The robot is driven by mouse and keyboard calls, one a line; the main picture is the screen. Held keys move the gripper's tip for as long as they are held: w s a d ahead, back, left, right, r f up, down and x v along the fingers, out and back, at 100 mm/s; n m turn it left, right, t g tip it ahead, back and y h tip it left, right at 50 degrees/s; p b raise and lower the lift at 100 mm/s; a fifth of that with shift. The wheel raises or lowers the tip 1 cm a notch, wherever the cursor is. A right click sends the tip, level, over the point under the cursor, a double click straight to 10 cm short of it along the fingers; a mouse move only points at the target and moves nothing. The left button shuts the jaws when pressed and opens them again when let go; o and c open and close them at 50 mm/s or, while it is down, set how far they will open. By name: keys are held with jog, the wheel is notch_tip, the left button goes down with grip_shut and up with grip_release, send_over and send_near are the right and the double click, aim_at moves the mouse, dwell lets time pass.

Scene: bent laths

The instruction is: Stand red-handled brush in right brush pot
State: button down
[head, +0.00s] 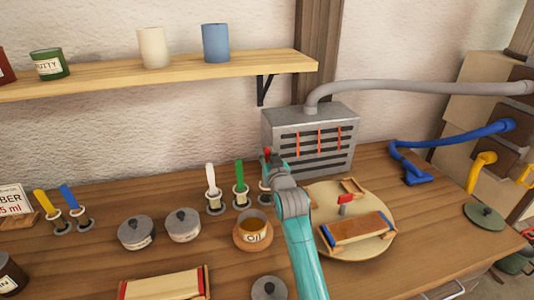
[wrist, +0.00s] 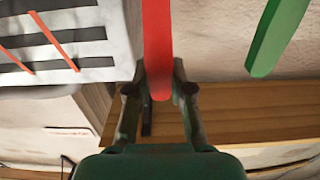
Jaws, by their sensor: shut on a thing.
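My gripper (head: 271,165) is shut on the red handle of the brush (wrist: 157,45). In the wrist view the handle runs between my two fingers (wrist: 159,92). In the head view only a small red tip of the brush (head: 267,152) shows above the gripper. The right brush pot (head: 264,191) is at the right end of the row, partly hidden behind my arm. My gripper is over or close in front of this pot. Whether the brush's lower end is inside it is hidden.
Close left stand a green-handled brush (head: 239,173), also in the wrist view (wrist: 277,38), and a white-handled one (head: 211,178). An oil pot (head: 252,234) stands in front. A grey vented box (head: 311,140) is behind right. A round board (head: 380,247) carries wooden pieces.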

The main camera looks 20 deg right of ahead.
jog(key=c, duration=1)
grip_release()
jog(key=shift+o, duration=0.2)
jog(key=shift+s, duration=0.15)
jog(key=s, duration=1.1)
jog(key=shift+s, duration=0.4)
